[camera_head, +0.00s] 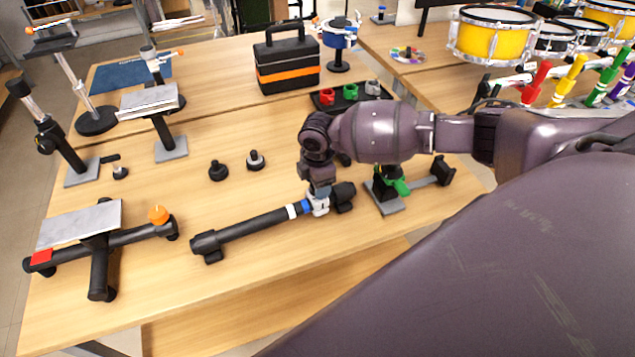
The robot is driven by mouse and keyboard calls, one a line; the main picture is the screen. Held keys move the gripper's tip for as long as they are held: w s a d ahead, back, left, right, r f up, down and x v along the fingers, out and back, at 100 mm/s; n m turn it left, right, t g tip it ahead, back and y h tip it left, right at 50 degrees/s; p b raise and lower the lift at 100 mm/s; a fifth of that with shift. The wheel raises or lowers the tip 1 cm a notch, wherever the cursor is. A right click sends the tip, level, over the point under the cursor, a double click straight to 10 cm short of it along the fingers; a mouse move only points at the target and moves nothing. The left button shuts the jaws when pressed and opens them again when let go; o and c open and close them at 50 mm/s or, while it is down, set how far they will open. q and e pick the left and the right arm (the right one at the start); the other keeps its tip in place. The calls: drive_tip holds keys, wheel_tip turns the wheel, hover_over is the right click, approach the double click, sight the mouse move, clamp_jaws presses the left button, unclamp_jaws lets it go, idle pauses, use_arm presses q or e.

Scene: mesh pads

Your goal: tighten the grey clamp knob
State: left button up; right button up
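My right arm reaches in from the right across the table. Its gripper (318,203) points down at the right part of a black bar (255,226) lying on the table. A pale grey-white piece and a blue band show on the bar right at the fingertips. I cannot tell whether the pale piece is a clamp or part of my fingers, nor whether the fingers are shut on a knob. A grey clamp piece (373,88) sits in a black tray (330,103) with a red and a green one. My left gripper is not in view.
Two black knobs (217,170) stand on the table left of my gripper. A stand with a green clamp (398,185) is close on the right. A low stand with an orange knob (158,214) is at left. A black and orange toolbox (286,62) stands behind.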

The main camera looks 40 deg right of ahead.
drive_tip(key=shift+o, duration=1.3)
drive_tip(key=shift+r, duration=0.1)
wheel_tip(320, 180, up, 11)
drive_tip(key=shift+f, duration=0.2)
